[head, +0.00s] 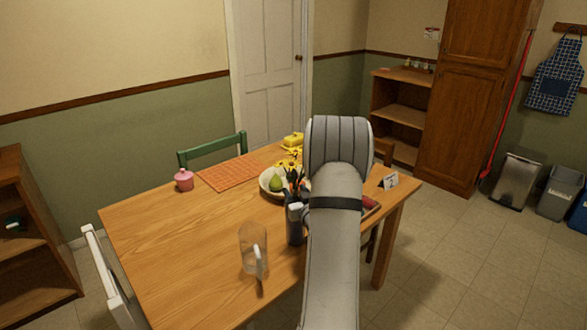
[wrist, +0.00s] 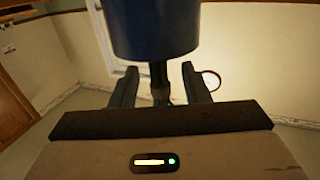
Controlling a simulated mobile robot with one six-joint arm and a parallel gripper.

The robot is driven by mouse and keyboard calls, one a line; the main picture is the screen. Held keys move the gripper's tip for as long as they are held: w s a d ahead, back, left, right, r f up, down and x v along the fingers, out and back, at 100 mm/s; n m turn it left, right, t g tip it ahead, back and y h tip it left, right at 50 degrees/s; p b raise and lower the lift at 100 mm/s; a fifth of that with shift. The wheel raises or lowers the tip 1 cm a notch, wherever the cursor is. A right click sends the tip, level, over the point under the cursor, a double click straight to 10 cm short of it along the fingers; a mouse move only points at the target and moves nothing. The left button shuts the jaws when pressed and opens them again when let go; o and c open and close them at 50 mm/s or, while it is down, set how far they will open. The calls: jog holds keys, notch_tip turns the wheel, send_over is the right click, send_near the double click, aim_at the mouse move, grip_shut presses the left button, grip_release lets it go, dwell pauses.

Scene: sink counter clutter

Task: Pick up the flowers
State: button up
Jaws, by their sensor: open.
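The yellow flowers (head: 290,163) with dark centres show in the head view at the right of the wooden table, just left of my arm. Dark, thin shapes stand below them; I cannot tell whether these are stems or utensils. In the wrist view my gripper (wrist: 158,75) is open, its two dark fingers apart. A dark upright stem-like shape (wrist: 160,78) shows between them, below a large dark blue cylinder (wrist: 153,28). I cannot tell whether it touches the fingers. In the head view my arm hides part of the table near the flowers.
The front left of the table is clear.

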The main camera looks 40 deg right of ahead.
jog(key=shift+c, duration=0.3)
grip_shut()
notch_tip(320, 180, up, 10)
jog(key=shift+r, duration=0.1)
notch_tip(320, 180, up, 10)
jog(key=p, duration=1)
jog(key=shift+r, duration=0.25)
dwell(0.5)
